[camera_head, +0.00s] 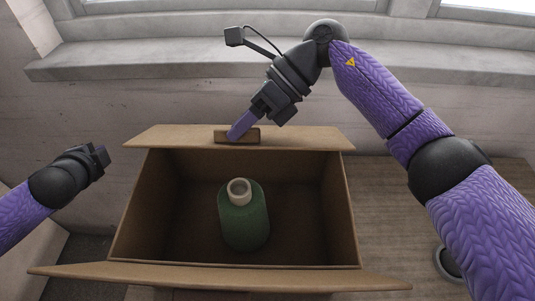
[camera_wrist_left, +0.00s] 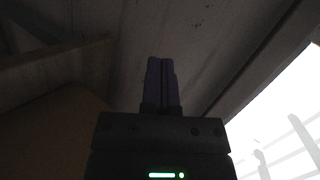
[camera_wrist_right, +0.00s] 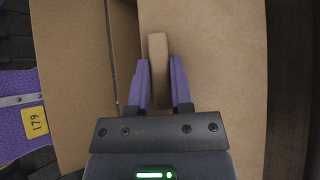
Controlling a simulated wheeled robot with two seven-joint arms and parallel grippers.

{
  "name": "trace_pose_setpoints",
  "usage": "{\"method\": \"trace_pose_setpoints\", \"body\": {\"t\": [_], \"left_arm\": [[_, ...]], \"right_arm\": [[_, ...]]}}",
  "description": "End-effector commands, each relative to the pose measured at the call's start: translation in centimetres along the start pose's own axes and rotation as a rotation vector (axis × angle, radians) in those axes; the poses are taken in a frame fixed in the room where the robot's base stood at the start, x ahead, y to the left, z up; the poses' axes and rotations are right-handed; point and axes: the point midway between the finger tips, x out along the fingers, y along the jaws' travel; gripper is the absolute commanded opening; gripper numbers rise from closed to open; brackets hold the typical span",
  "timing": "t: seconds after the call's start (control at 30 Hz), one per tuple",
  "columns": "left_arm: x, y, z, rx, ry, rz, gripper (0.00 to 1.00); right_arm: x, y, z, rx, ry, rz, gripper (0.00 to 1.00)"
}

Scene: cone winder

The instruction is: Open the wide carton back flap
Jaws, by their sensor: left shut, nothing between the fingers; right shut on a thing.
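The wide carton (camera_head: 345,225) stands open on the table. Its back flap (camera_head: 310,137) extends outward along the far edge, with a small raised tab (camera_head: 254,135) on it. My right gripper (camera_head: 235,135) is shut on this tab; the right wrist view shows the tab (camera_wrist_right: 158,70) between the purple fingers (camera_wrist_right: 160,85). The front flap (camera_head: 220,274) is also folded outward. My left gripper (camera_head: 103,157) is shut and empty left of the carton; its closed fingers show in the left wrist view (camera_wrist_left: 161,82).
A wall with a window sill (camera_head: 150,58) is close behind the carton. A dark round object (camera_head: 447,262) lies on the wooden table (camera_head: 395,215) at right.

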Motion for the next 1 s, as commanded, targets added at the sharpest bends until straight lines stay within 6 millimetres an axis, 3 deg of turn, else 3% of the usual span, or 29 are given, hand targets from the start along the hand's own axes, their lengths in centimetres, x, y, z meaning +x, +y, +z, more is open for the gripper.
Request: {"method": "trace_pose_setpoints", "body": {"t": [0.03, 0.17, 0.27, 0.3, 0.37, 0.43, 0.47, 0.5, 0.57, 0.6, 0.7, 0.83, 1.0], "left_arm": [[-0.1, -2.3, -3.1, -0.072, 0.069, -0.031, 0.0], [-2.4, -9.2, -12.2, -0.256, 0.305, -0.088, 0.0], [-7.5, -15.6, -20.5, -0.357, 0.564, -0.119, 0.0], [-10.5, -17.9, -23.8, -0.374, 0.68, -0.122, 0.0], [-15.9, -20.3, -28.6, -0.349, 0.854, -0.11, 0.0], [-22.6, -19.9, -34.2, -0.196, 1.018, -0.055, 0.0], [-25.2, -18.2, -36.5, -0.071, 1.057, -0.018, 0.0], [-27.8, -14.5, -38.8, 0.147, 1.066, 0.039, 0.0], [-29.9, -8.1, -40.1, 0.521, 1.004, 0.104, 0.0], [-30.4, -4.5, -39.6, 0.755, 0.937, 0.127, 0.0], [-30.2, 1.1, -36.5, 1.251, 0.738, 0.145, 0.0], [-29.2, 3.3, -32.4, 1.651, 0.503, 0.139, 0.0], [-28.1, 3.6, -30.7, 1.799, 0.388, 0.14, 0.0]], "right_arm": [[0.0, 0.0, 0.0, -0.001, 0.0, 0.0, 0.0], [0.0, 0.0, 0.0, -0.001, 0.0, 0.001, 0.0], [0.0, 0.0, 0.0, -0.001, 0.0, 0.0, 0.0], [0.0, 0.0, 0.0, -0.001, 0.0, 0.0, 0.0], [0.0, 0.0, 0.0, -0.001, 0.0, 0.0, 0.0], [0.0, 0.0, 0.0, -0.001, 0.0, 0.0, 0.0], [0.0, 0.0, 0.0, -0.001, 0.0, 0.0, 0.0], [0.0, 0.0, 0.0, -0.001, 0.0, 0.0, 0.0], [0.0, 0.0, 0.0, -0.001, 0.0, 0.0, 0.0], [0.0, 0.0, 0.0, -0.001, 0.0, 0.0, 0.0], [0.0, 0.0, 0.0, -0.001, 0.0, 0.0, 0.0], [0.0, 0.0, 0.0, -0.001, 0.0, 0.0, 0.0], [0.0, 0.0, 0.0, -0.001, -0.001, 0.0, 0.0]]}}
